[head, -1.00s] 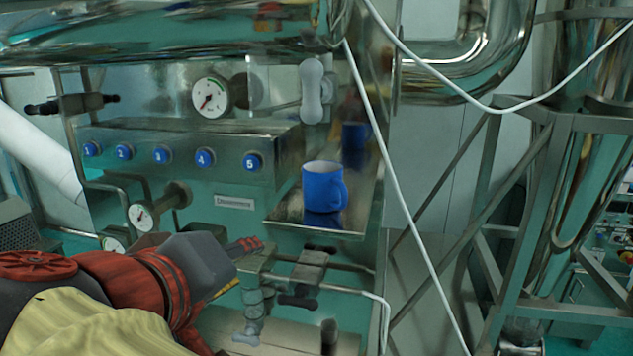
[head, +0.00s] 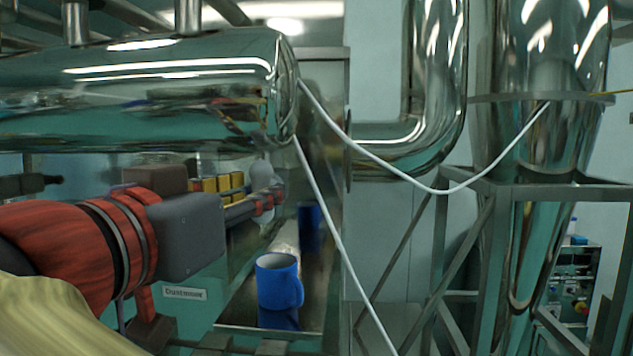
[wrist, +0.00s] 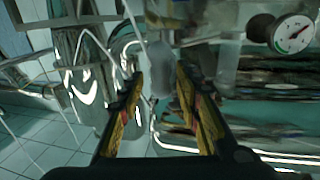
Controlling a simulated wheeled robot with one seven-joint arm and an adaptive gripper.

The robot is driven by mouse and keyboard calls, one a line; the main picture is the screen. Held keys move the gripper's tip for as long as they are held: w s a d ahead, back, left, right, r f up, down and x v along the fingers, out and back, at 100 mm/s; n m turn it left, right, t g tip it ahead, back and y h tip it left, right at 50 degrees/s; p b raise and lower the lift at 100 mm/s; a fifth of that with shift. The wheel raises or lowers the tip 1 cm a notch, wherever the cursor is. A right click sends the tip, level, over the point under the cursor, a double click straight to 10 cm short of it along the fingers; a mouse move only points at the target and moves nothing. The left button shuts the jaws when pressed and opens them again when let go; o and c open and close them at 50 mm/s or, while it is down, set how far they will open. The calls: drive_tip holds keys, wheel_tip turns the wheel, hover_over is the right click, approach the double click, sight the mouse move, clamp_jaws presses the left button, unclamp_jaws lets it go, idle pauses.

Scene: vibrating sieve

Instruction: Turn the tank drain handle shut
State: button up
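The grey, rounded drain handle (head: 262,174) stands upright beneath the right end of the steel tank (head: 170,85). My gripper partly hides its lower part in the head view. My gripper (head: 275,192) reaches in from the left, with its fingertips close to the handle. In the wrist view the handle (wrist: 160,56) appears between the two yellow-and-black fingers of my gripper (wrist: 159,82). The fingers are spread, with a gap showing on each side. I cannot tell how deep the handle sits between them, or whether either finger touches it.
A blue mug (head: 280,284) stands on a metal ledge (head: 240,328) below my gripper. A white cable (head: 335,225) hangs from the tank's end, right of the handle. A pressure gauge (wrist: 293,34) shows in the wrist view. A steel frame (head: 480,225) stands to the right.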

drive_tip(key=shift+p+x, duration=0.4)
drive_tip(key=shift+x, duration=1.3)
drive_tip(key=shift+a, duration=0.1)
drive_tip(key=shift+c, duration=0.3)
drive_tip(key=c, duration=0.8)
clamp_jaws()
